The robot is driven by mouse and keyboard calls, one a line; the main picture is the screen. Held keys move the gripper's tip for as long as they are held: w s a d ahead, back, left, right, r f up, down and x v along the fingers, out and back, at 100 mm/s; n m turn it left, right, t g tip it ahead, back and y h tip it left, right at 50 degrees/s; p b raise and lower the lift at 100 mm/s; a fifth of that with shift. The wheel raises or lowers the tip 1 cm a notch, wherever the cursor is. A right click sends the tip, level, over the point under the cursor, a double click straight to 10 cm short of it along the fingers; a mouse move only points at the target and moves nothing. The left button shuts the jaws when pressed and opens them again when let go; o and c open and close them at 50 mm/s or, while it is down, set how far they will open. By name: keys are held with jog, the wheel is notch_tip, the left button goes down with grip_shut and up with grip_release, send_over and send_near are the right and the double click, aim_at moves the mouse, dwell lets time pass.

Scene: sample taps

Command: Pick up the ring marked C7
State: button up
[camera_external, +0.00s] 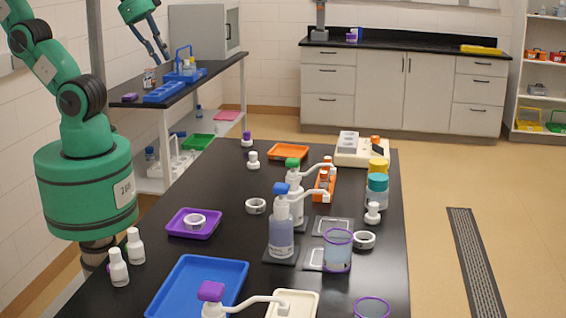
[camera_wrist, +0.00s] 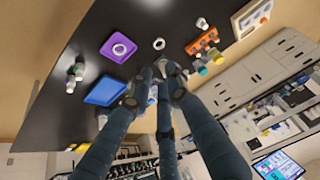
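Three white rings with dark markings show in the outside view. One ring (camera_external: 195,221) lies in a purple tray (camera_external: 172,231), one ring (camera_external: 256,206) lies on the bare black table left of the dispenser bottles, and one ring (camera_external: 364,239) lies right of them. No marking is legible, so I cannot tell which is C7. The wrist view shows a ring (camera_wrist: 119,48) in the purple tray (camera_wrist: 105,47) and another ring (camera_wrist: 159,43) on the table. My gripper (camera_external: 162,52) is raised at the upper left, away from the rings. Its fingers (camera_wrist: 160,78) are spread with nothing between them.
A blue tray (camera_external: 189,288) and two white bottles (camera_external: 127,262) stand at the near left. Tall dispensers (camera_external: 281,228) with spouts, an orange rack (camera_external: 325,185) and a clear beaker (camera_external: 338,252) crowd the middle and right. The table's left-middle is partly clear.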

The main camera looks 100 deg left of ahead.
jog(key=shift+w+r, duration=0.1)
jog(key=w+d+m+g+p, duration=0.1)
jog(key=w+d+m+p, duration=0.2)
jog(key=w+m, duration=0.95)
jog(key=w+d+m+p, duration=0.2)
jog(key=w+m, duration=0.3)
jog(key=w, duration=1.5)
jog(key=w+d+f+m+p, duration=0.1)
jog(key=w+d+f+m, duration=0.3)
jog(key=w+f, duration=0.4)
jog(key=w+d+f+m+g+p, duration=0.1)
jog(key=w+d+f+m+p, duration=0.1)
jog(key=w+d+f+m, duration=0.2)
jog(key=w+d+f+m+p, duration=0.1)
jog(key=w+d+f+m, duration=0.3)
jog(key=f, duration=1.2)
jog(key=w+m, duration=0.4)
jog(key=w, duration=0.3)
jog(key=shift+w+y, duration=0.3)
jog(key=shift+f, duration=0.1)
jog(key=shift+s+x, duration=0.2)
jog(key=shift+x, duration=4.05)
